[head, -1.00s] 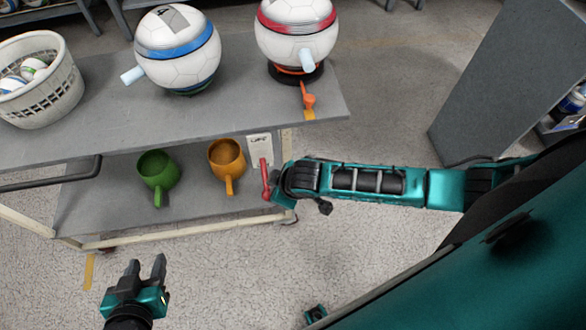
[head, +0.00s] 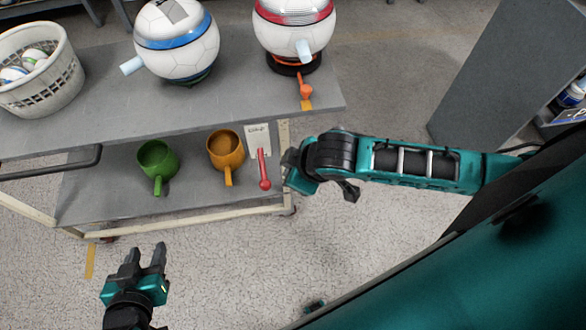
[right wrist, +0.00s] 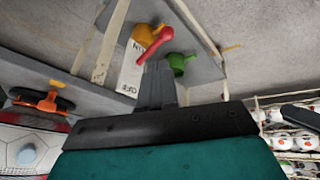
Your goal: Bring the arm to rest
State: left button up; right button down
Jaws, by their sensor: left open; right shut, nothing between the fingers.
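My right arm reaches in from the right side of the head view, its wrist and gripper (head: 292,168) just right of the cart's lower shelf. In the right wrist view my right gripper's fingers (right wrist: 158,85) are together with nothing between them. A red lever (head: 263,172) on a white labelled panel (head: 257,139) is just left of this gripper in the head view, apart from it. The lever (right wrist: 154,44) also shows beyond the fingertips in the right wrist view. My left gripper (head: 145,254) is open and empty over the floor at lower left.
The grey cart top (head: 250,85) bears a blue-banded ball machine (head: 178,50), a red-banded one (head: 293,25) and a white basket (head: 40,75) of balls. Green (head: 157,160) and orange (head: 226,150) mugs are on the lower shelf. Floor (head: 370,250) below my right arm is clear.

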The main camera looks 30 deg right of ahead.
jog(key=shift+a, duration=0.1)
dwell(0.4)
jog(key=a+m+t+y, duration=0.2)
jog(key=a+y, duration=0.1)
jog(key=a, duration=0.1)
jog(key=s+d+f+m+t+h, duration=0.2)
jog(key=s+d+m+t+h, duration=0.1)
jog(key=d, duration=0.3)
jog(key=shift+s+d+m+t, duration=0.3)
jog(key=shift+s+d+m, duration=0.05)
jog(key=shift+m, duration=0.15)
jog(key=shift+f, duration=0.1)
